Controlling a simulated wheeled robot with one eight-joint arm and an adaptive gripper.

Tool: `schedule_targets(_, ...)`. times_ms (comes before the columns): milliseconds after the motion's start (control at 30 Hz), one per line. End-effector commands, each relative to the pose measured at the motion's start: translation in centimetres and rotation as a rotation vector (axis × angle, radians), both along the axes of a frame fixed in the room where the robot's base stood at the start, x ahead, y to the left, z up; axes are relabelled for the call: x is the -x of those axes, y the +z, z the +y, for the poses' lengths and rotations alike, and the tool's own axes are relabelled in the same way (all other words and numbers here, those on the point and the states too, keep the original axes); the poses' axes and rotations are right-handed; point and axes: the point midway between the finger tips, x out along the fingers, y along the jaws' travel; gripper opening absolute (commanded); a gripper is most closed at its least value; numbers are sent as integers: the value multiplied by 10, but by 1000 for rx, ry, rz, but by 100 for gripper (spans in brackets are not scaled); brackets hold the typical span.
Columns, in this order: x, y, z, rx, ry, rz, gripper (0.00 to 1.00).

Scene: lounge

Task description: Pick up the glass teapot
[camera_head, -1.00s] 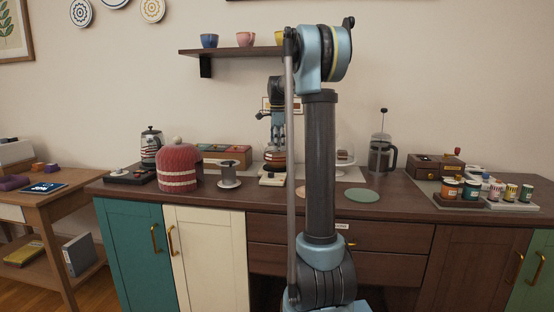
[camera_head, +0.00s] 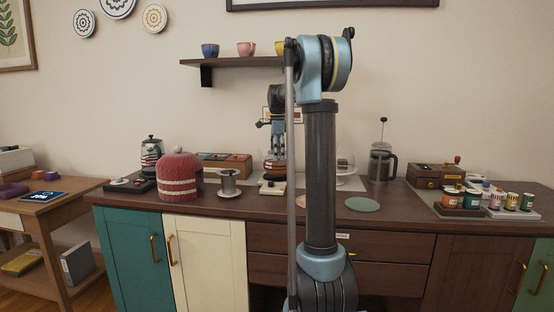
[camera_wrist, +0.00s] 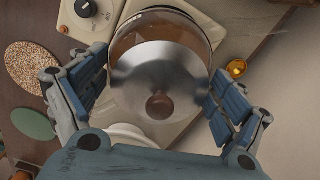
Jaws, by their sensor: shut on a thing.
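The glass teapot (camera_head: 275,165) holds amber-brown tea and stands out at the back of the counter, partly behind my arm. In the wrist view the round teapot (camera_wrist: 190,27) is seen from above with its pale lid and knob. My gripper (camera_wrist: 155,80) has its two blue fingers on either side of the pot, shut on it. In the head view my gripper (camera_head: 276,150) reaches down over the pot. Whether the pot's base touches what is under it cannot be told.
A red knitted cosy (camera_head: 180,178), a metal spool-like stand (camera_head: 229,184) and a kettle (camera_head: 151,158) stand to the left. A French press (camera_head: 382,163), a green disc (camera_head: 362,204) and several small jars (camera_head: 474,199) are to the right. A wall shelf (camera_head: 235,62) with cups hangs above.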

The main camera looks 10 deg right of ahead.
Motion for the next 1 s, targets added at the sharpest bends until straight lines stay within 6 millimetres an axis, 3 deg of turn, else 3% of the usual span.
schedule_targets(267,3,18,1,0,0,0,52)
schedule_targets(733,3,68,1,0,0,0,52)
schedule_targets(1000,33,66,11,0,0,0,52)
